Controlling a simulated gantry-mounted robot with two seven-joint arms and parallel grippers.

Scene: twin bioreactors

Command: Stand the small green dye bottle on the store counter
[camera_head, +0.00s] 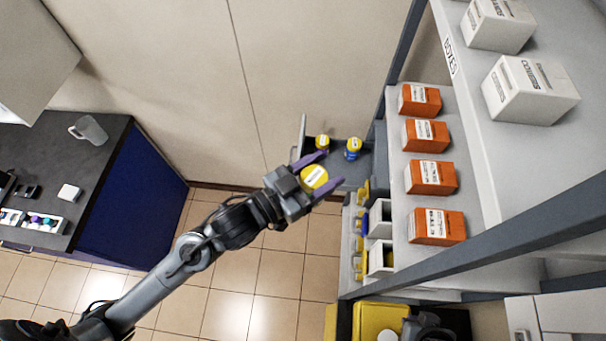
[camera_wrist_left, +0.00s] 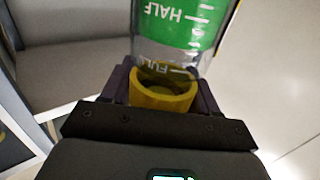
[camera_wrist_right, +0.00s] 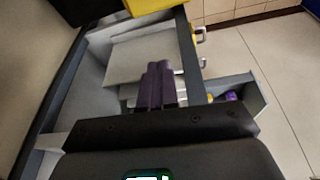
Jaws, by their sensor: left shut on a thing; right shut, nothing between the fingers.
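My left gripper (camera_head: 321,172) is shut on the yellow cap of a bottle (camera_head: 314,177). In the left wrist view the bottle's yellow cap (camera_wrist_left: 162,92) sits between the fingers, and its clear body shows green with the marks HALF and FULL. The bottle is seen from the cap end, and its far end is cut off. In the head view it is beside a dark grey surface (camera_head: 350,178) with raised edges; I cannot tell whether this is the store counter or whether the bottle touches it. My right gripper (camera_wrist_right: 160,87) is shut and empty in the right wrist view.
Two yellow-capped containers, one small (camera_head: 322,142) and one blue-bodied (camera_head: 353,148), stand at the back of the dark surface. Shelves with orange boxes (camera_head: 430,177) and white boxes (camera_head: 529,90) rise on the right. A bench (camera_head: 100,165) with a jug stands left; open floor lies between.

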